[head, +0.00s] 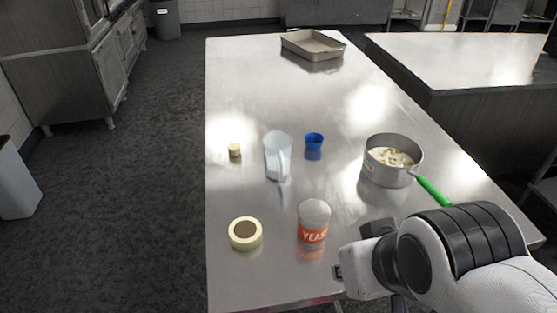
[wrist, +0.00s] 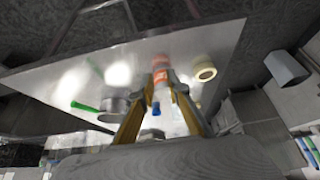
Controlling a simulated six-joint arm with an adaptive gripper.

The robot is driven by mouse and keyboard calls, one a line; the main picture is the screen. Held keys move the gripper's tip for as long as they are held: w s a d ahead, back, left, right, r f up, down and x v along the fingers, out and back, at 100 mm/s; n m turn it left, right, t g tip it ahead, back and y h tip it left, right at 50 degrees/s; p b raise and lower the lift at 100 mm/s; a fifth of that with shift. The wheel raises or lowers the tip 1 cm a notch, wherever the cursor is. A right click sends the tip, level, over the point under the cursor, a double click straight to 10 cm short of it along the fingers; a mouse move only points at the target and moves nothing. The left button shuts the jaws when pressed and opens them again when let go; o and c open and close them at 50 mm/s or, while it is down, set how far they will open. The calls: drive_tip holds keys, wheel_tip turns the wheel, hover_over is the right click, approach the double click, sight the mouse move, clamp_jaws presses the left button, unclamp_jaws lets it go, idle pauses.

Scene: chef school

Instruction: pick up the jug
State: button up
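The jug (head: 278,157) is a pale, translucent vessel with a handle, standing upright near the middle of the metal table in the head view. It is hard to make out in the wrist view. My gripper (wrist: 161,84) shows two fingers spread apart in the wrist view, with nothing held between them. In the head view my wrist is at the lower right, to the right of the yeast can and apart from the jug; the fingers are mostly hidden there.
A yeast can (head: 313,222) stands in front of the jug, with a round tape-like roll (head: 245,233) to its left. A blue cup (head: 314,141) and a small cork-like piece (head: 235,150) flank the jug. A green-handled pan (head: 376,174) is right; a baking tray (head: 287,46) is far back.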

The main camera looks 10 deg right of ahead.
drive_tip(key=w+d+r+n+t+h, duration=0.1)
drive_tip(key=w+d+r+n+t, duration=0.15)
drive_tip(key=w+n, duration=0.45)
drive_tip(key=w+d+r+n+t+h, duration=0.1)
drive_tip(key=w+d+n, duration=0.25)
drive_tip(key=w, duration=0.75)
drive_tip(key=w+d+r+n+t, duration=0.2)
drive_tip(key=w+d+n, duration=0.25)
drive_tip(key=w, duration=0.45)
drive_tip(key=w+a+f+n+t+y, duration=0.1)
drive_tip(key=w+f+n+t+y, duration=0.2)
drive_tip(key=w+n, duration=0.85)
drive_tip(key=s+a+f+n+g+y, duration=0.1)
drive_tip(key=a+f+n+y, duration=0.1)
drive_tip(key=f+n+y, duration=0.2)
drive_tip(key=s+a+f+n+g+y, duration=0.1)
drive_tip(key=f+n+y, duration=0.3)
drive_tip(key=n, duration=0.5)
drive_tip(key=s+a+f+n+g+y, duration=0.1)
drive_tip(key=a+f+n+y, duration=0.2)
drive_tip(key=f+n, duration=0.3)
drive_tip(key=shift+s+a+f+y, duration=0.15)
drive_tip(key=shift+s+f+y, duration=0.2)
drive_tip(key=shift+y, duration=0.55)
drive_tip(key=shift+s+a+f+n+g+y, duration=0.1)
drive_tip(key=shift+s+f+n+g+y, duration=0.1)
drive_tip(key=shift+s+n+g+y, duration=0.4)
drive_tip(key=shift+s+t, duration=0.1)
drive_tip(key=shift+t, duration=0.15)
